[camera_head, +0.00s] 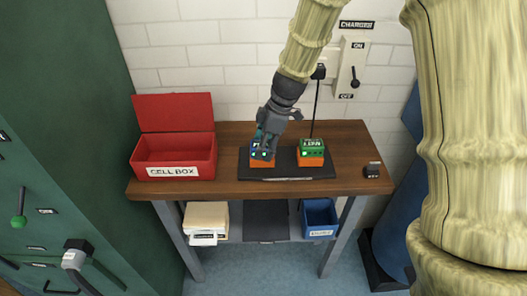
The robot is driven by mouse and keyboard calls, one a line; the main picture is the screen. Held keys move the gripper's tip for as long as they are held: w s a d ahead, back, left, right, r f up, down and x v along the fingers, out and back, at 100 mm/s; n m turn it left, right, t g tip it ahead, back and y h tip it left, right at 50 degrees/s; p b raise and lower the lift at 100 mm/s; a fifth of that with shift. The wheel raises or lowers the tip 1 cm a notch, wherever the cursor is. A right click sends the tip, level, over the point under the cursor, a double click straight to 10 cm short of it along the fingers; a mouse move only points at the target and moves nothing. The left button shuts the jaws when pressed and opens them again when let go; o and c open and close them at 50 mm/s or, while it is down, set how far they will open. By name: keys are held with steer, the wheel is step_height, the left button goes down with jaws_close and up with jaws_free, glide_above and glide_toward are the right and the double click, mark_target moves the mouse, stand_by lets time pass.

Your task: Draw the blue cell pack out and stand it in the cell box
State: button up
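The blue cell pack (257,154) sits in the left orange holder (262,163) on a black mat on the wooden table. My gripper (265,148) points down right over the pack and hides part of its top. Its fingers are at or around the pack; whether they are closed on it is too small to tell. The red cell box (178,154), labelled CELL BOX, stands at the table's left end. Its lid (174,112) is raised at the back and it looks empty.
A green pack (312,147) sits in the right orange holder, close beside. The charger switch (354,78) is on the back wall, its lever pointing down toward OFF. A green cabinet (60,120) stands left.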

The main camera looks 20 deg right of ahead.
steer(key=c, duration=1.1)
steer(key=shift+o, duration=0.2)
steer(key=shift+r+p, duration=0.6)
steer(key=shift+r, duration=0.25)
steer(key=shift+r+p, duration=1.2)
steer(key=shift+r, duration=0.4)
